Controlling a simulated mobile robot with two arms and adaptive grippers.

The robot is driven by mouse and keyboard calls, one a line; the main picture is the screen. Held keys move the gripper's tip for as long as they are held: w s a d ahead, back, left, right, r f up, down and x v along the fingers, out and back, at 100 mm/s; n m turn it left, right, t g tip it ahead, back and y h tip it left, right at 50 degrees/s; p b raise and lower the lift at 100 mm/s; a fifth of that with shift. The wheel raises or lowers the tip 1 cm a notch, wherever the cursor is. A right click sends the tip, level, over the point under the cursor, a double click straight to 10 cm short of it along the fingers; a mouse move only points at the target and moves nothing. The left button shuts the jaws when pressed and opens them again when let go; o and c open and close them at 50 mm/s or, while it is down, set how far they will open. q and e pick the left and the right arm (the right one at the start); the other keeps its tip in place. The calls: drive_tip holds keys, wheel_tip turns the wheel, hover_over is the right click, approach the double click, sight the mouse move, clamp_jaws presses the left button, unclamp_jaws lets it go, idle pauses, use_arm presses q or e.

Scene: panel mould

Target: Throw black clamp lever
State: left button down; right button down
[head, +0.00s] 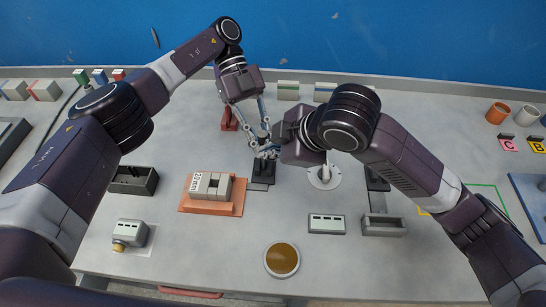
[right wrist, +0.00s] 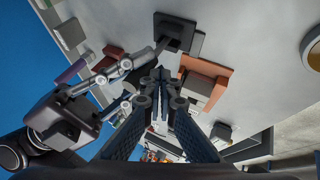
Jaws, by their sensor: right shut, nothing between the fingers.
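The black clamp (head: 263,172) stands on a dark base plate near the middle of the table, its upper part partly hidden by gripper fingers. It also shows at the top of the right wrist view (right wrist: 178,30). My right gripper (head: 270,151) is shut and empty, its fingertips beside the top of the clamp; they show together in the right wrist view (right wrist: 160,76). My left gripper (head: 258,140) reaches down from behind to the same spot, its fingers overlapping the right ones in the picture. I cannot tell whether either gripper touches the lever.
An orange tray (head: 211,209) with a grey block is left of the clamp. A white round fixture (head: 324,177) is to the right. The two arms are very close together.

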use_arm(q)
drive_tip(key=shift+r, duration=0.1)
use_arm(e)
drive_tip(key=shift+w, duration=0.25)
use_arm(q)
drive_tip(key=shift+s+d, duration=0.15)
drive_tip(key=shift+d, duration=0.05)
use_arm(e)
drive_tip(key=shift+w+r, duration=0.2)
drive_tip(key=shift+w, duration=0.6)
